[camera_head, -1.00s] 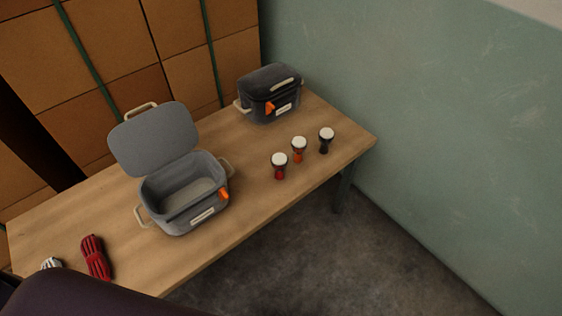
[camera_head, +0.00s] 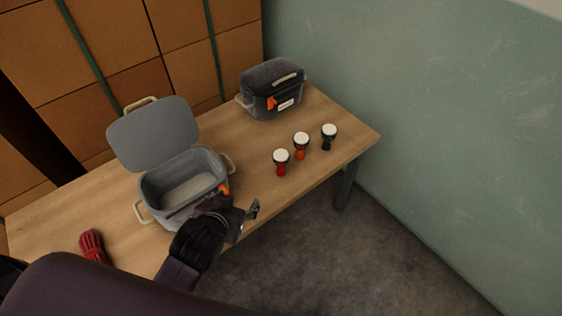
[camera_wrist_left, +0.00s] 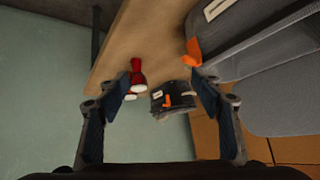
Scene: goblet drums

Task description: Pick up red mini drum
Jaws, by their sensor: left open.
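The red mini drum (camera_head: 281,162) stands upright on the wooden table, the nearest of three small goblet drums with white heads. An orange-red drum (camera_head: 301,146) and a black drum (camera_head: 328,137) stand behind it to the right. My left gripper (camera_head: 254,209) is over the table's front edge, in front of the open grey case and short of the red drum. In the left wrist view the left gripper (camera_wrist_left: 164,112) is open and empty, with red drum shapes (camera_wrist_left: 138,78) overlapping beyond the left finger. My right gripper is not in view.
An open grey case (camera_head: 150,208) with its lid raised stands beside my left gripper. A closed dark case (camera_head: 270,92) stands at the back. A red corded bundle (camera_head: 93,246) lies at the left. The table (camera_head: 255,160) is clear between the open case and the drums.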

